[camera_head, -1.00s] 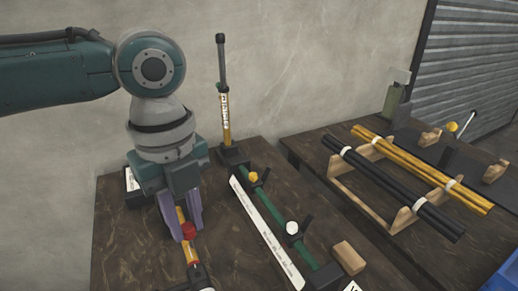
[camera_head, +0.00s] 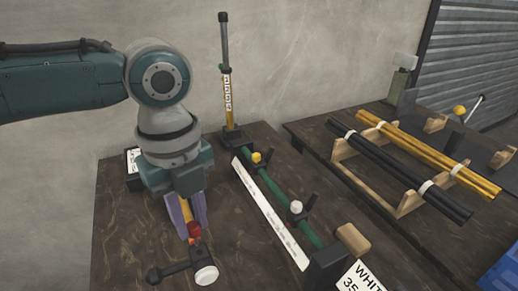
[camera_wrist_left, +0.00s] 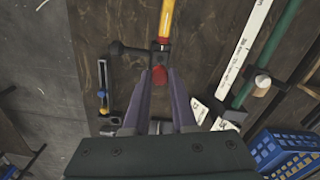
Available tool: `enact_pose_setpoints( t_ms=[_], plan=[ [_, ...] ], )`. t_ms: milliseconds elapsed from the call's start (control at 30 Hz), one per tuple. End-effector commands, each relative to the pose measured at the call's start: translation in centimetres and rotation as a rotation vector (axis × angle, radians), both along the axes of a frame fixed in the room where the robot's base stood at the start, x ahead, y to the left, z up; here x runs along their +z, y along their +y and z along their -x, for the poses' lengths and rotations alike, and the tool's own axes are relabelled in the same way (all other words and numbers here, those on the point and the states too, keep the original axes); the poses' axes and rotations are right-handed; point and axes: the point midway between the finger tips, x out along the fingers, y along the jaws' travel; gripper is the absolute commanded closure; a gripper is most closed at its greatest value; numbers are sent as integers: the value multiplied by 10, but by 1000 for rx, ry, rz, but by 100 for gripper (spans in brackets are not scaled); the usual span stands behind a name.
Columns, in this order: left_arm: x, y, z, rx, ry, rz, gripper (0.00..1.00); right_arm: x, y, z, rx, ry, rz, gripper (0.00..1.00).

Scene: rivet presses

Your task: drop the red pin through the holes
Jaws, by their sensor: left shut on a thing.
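My left gripper (camera_head: 189,222), with purple fingers, points down over the front left of the dark table. It is shut on the red pin (camera_head: 194,230), whose red head shows at the fingertips. In the left wrist view the red pin (camera_wrist_left: 159,76) lies between the fingertips (camera_wrist_left: 160,72), beside a black clamp block (camera_wrist_left: 158,52) at the end of a yellow tube (camera_wrist_left: 167,18). In the head view the black clamp (camera_head: 180,268) with a white knob (camera_head: 206,275) is just below the fingers. The holes are hidden, and I cannot tell whether the pin is in them. My right gripper is not in view.
A green rail (camera_head: 273,187) with yellow and white knobs and a white scale (camera_head: 268,211) runs right of the gripper. A yellow-and-black post (camera_head: 228,85) stands behind. A wooden block (camera_head: 352,240) is front right. A rack (camera_head: 408,201) of tubes stands on the right table.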

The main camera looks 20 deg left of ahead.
Motion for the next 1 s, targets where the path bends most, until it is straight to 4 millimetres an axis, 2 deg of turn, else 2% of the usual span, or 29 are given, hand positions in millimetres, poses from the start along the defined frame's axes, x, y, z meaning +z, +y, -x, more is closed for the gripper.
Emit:
enact_pose_setpoints(
  t_ms=[33,167,1000],
  plan=[
    [-7,0,0,0,0,0,100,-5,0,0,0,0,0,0],
    [-11,0,0,-1,0,0,100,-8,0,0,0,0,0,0],
    [-10,0,0,1,1,0,100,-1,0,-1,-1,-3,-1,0]
  ],
)
